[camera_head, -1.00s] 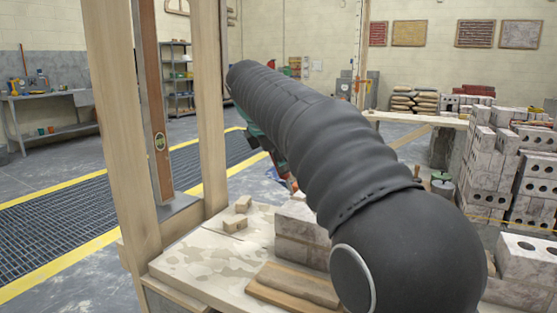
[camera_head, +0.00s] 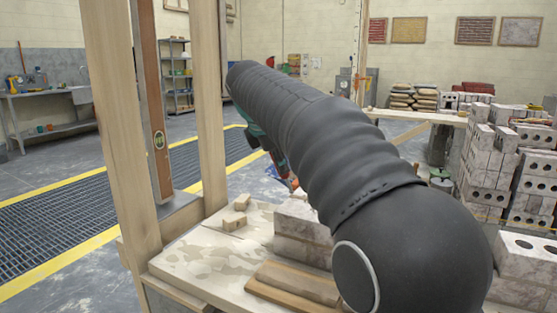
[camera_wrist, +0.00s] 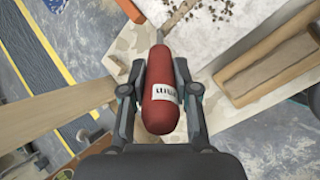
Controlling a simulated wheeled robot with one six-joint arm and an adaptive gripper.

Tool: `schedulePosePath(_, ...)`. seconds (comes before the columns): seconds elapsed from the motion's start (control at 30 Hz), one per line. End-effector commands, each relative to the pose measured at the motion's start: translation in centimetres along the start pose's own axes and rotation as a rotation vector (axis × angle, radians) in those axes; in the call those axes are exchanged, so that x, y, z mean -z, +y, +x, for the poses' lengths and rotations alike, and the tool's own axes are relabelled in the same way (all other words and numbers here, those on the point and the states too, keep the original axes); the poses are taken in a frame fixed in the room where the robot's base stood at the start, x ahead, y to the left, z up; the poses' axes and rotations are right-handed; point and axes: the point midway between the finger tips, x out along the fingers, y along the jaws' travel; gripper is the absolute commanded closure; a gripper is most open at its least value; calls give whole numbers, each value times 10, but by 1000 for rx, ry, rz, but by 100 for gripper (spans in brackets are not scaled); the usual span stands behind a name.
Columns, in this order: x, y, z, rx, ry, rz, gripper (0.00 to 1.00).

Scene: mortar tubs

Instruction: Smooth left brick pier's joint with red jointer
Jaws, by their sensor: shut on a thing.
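My gripper (camera_wrist: 160,95) is shut on the red handle of the jointer (camera_wrist: 160,105), which has a white printed label. The jointer's narrow metal end (camera_wrist: 180,14) points away from me, by the pale, crumb-flecked top of a block (camera_wrist: 225,35) in the wrist view. I cannot tell whether it touches. In the head view the left brick pier (camera_head: 302,232), made of grey-white blocks, stands on the wooden board, partly hidden by my arm. My arm also hides most of the gripper there. The joint's state cannot be made out.
Small wooden blocks (camera_head: 236,221) and a wooden strip (camera_head: 293,285) lie on the stained board (camera_head: 195,262). Upright timber posts (camera_head: 212,110) stand at left. Another block pier (camera_head: 527,260) and stacked blocks are at right. The grated floor (camera_head: 60,225) beyond is clear.

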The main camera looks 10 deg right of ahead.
Motion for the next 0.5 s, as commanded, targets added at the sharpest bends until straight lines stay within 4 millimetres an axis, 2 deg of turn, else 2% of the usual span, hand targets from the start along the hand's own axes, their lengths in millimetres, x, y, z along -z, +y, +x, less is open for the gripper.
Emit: schedulePosePath(0.5,4,-4,7,-1,0,0,100)
